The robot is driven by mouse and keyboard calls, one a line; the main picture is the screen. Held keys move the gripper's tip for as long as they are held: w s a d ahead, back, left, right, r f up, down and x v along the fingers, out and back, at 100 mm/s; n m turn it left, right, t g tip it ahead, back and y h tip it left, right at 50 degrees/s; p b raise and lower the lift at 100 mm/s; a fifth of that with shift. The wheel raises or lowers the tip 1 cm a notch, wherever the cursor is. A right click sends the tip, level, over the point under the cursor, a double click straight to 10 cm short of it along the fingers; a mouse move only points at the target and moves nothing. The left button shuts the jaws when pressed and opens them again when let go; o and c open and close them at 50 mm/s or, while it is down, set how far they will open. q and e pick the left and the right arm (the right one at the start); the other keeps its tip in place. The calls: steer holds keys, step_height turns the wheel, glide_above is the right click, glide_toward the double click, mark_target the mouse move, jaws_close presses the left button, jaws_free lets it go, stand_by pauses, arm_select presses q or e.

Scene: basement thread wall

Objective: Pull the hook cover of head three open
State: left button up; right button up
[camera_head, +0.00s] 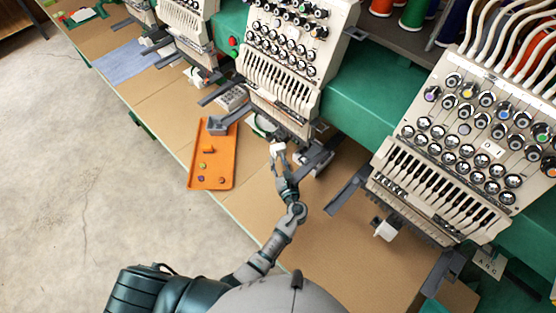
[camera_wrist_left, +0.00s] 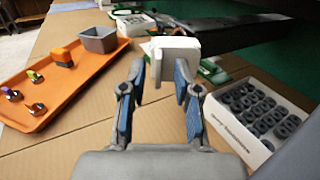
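My left gripper (camera_head: 279,160) reaches up to the sewing head at the picture's middle (camera_head: 290,60). Its two blue-padded fingers (camera_wrist_left: 160,78) are apart in the left wrist view. A white block-like cover (camera_head: 277,149), apparently the hook cover, sits at the fingertips below that head. In the wrist view the white cover (camera_wrist_left: 176,46) stands just beyond the fingers, its narrow lower part between the tips; I cannot tell whether they touch it. A similar white cover (camera_head: 385,229) hangs under the right-hand head (camera_head: 465,135). No head number is clearly readable. My right gripper is not visible.
An orange tray (camera_head: 213,178) with small coloured items and a grey bin (camera_wrist_left: 97,40) lies left of the gripper. A white box of black bobbin-like rings (camera_wrist_left: 236,122) stands to the right in the wrist view. Grey arms (camera_head: 347,193) jut out beside the heads.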

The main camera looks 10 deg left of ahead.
arm_select(q)
steer(key=v, duration=1.1)
steer(key=shift+s+d, duration=0.15)
steer(key=shift+s, duration=0.1)
